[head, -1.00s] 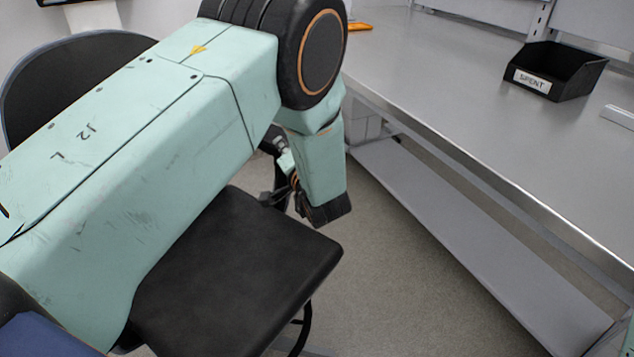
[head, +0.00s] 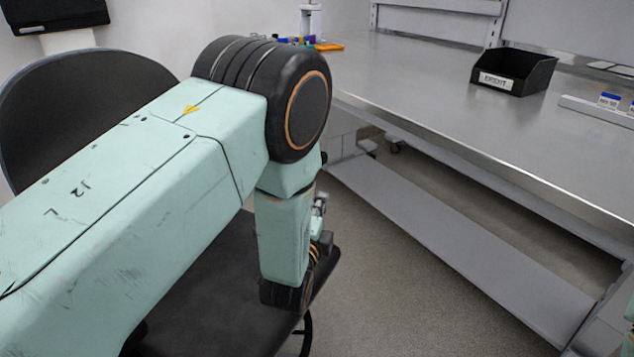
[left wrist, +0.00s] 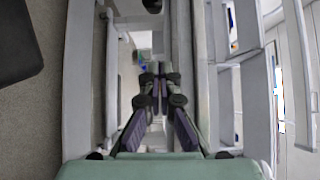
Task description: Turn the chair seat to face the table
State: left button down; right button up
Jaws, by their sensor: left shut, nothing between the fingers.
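The black chair shows its rounded backrest (head: 75,105) at the left and its flat seat (head: 200,310) below my left arm, which hides much of the seat. In the left wrist view a dark seat edge (left wrist: 18,45) shows at the upper left. The steel table (head: 430,110) runs along the right side. My left gripper (left wrist: 160,88) is shut and empty, with its fingertips together. In the head view it is mostly hidden behind my forearm, near the seat's right edge. Contact with the seat cannot be seen. My right gripper is not in view.
A black labelled bin (head: 513,72) stands on the table, with a light tray (head: 597,110) right of it. Small coloured items (head: 300,40) lie at the table's far end. A low shelf (head: 450,235) runs under the table. Grey floor (head: 375,285) is clear between seat and shelf.

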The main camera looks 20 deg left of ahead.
pick_arm(q)
jog(key=w+a+b, duration=0.4)
jog(key=w, duration=0.6)
jog(key=shift+w+a, duration=0.3)
jog(key=shift+w, duration=0.1)
jog(key=shift+w, duration=0.1)
